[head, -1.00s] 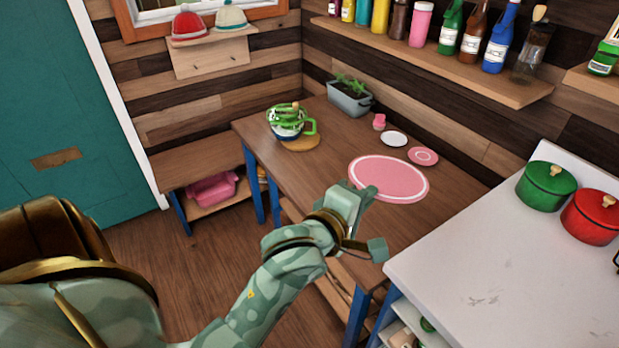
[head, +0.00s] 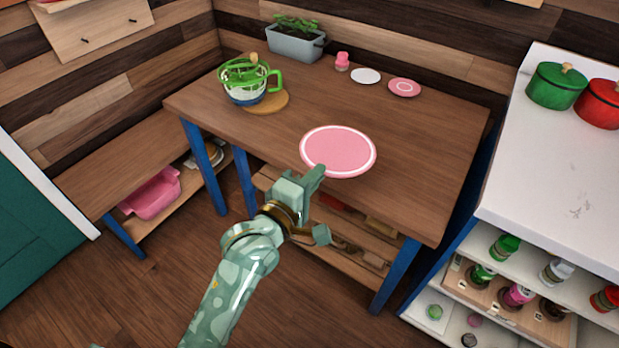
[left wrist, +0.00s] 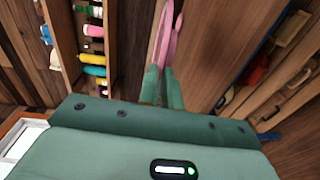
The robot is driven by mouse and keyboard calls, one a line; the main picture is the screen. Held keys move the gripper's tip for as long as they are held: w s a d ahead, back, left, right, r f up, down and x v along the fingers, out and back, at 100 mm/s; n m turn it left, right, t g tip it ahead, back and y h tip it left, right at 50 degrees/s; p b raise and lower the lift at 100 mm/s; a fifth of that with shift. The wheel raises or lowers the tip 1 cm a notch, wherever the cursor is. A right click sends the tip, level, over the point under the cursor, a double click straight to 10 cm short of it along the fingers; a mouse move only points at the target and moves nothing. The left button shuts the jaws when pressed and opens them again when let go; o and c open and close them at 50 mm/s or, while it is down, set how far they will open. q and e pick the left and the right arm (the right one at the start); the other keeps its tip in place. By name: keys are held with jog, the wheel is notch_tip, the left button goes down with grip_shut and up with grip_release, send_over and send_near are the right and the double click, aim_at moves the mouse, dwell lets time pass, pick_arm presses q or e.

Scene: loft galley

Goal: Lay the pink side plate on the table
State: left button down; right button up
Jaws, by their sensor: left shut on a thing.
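The pink side plate (head: 338,150) is round with a white rim and appears face up over the front part of the wooden table (head: 440,150). My left gripper (head: 318,174) is shut on its near edge. In the left wrist view the plate (left wrist: 167,38) shows almost edge-on between my fingertips (left wrist: 160,72). I cannot tell whether its underside touches the table. My right gripper is not in view.
At the back stand a planter (head: 296,44), a pink cup (head: 342,61), a white saucer (head: 366,76) and a smaller pink saucer (head: 404,87). A green-handled pot (head: 245,85) sits on a round board (head: 272,100). The white counter (head: 550,150) is at right. The table's middle is clear.

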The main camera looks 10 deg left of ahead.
pick_arm(q)
notch_tip(320, 180, down, 5)
jog(key=w+d+b, duration=0.1)
jog(key=d+b, duration=0.1)
jog(key=d, duration=0.1)
jog(key=w+a+f+b, duration=1)
jog(key=f+b, duration=0.1)
jog(key=f, duration=0.1)
jog(key=shift+w+a+h, duration=0.15)
jog(key=shift+h, duration=0.15)
jog(key=c, duration=1.6)
grip_release()
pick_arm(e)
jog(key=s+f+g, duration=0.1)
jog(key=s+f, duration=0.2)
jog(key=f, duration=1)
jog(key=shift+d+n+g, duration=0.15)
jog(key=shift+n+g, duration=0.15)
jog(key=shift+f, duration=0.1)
